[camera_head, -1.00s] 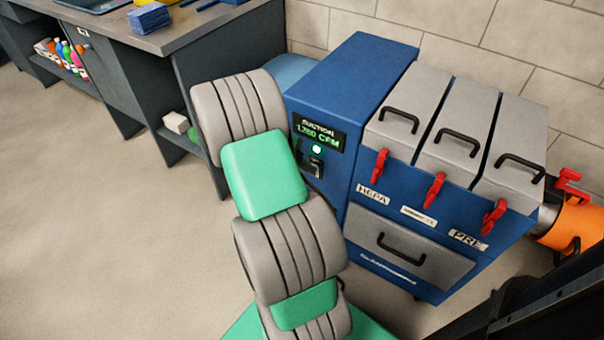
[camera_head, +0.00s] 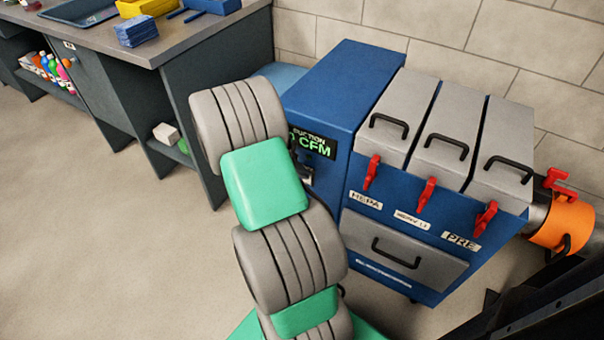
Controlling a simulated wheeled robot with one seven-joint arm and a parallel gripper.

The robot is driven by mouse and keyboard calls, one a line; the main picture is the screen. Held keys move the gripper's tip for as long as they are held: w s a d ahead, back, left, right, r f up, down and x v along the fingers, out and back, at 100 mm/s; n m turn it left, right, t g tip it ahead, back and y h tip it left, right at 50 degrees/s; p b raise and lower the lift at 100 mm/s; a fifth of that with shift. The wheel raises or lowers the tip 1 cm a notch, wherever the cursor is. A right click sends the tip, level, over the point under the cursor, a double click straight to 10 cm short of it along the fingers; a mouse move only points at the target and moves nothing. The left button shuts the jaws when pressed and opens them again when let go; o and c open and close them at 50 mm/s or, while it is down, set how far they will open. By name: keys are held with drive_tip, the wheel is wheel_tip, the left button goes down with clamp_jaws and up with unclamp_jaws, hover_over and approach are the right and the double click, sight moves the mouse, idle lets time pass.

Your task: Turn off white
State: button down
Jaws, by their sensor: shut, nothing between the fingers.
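The blue suction machine (camera_head: 350,85) stands against the wall. Its dark display (camera_head: 314,143) shows green letters ending in "CFM", and its left part is hidden behind my arm. Below the display a dark piece of the control (camera_head: 306,173) just shows beside my arm; most of it is hidden, so its position cannot be told. No white switch or white machine can be made out. My gripper is not in view; only my grey and green arm links show, in front of the machine's left side.
The filter housing has grey lids (camera_head: 447,130) with black handles, red latches (camera_head: 428,193) and a drawer (camera_head: 400,252). An orange duct collar (camera_head: 563,224) sits at right. A workbench (camera_head: 185,38) with a yellow bin (camera_head: 147,7) stands at left. Open floor lies at lower left.

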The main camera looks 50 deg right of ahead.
drive_tip(key=shift+r, duration=0.25)
drive_tip(key=shift+a, duration=0.1)
drive_tip(key=s+a+p+v, duration=0.1)
drive_tip(key=v, duration=1.1)
drive_tip(key=shift+a+f, duration=0.15)
drive_tip(key=shift+f, duration=0.1)
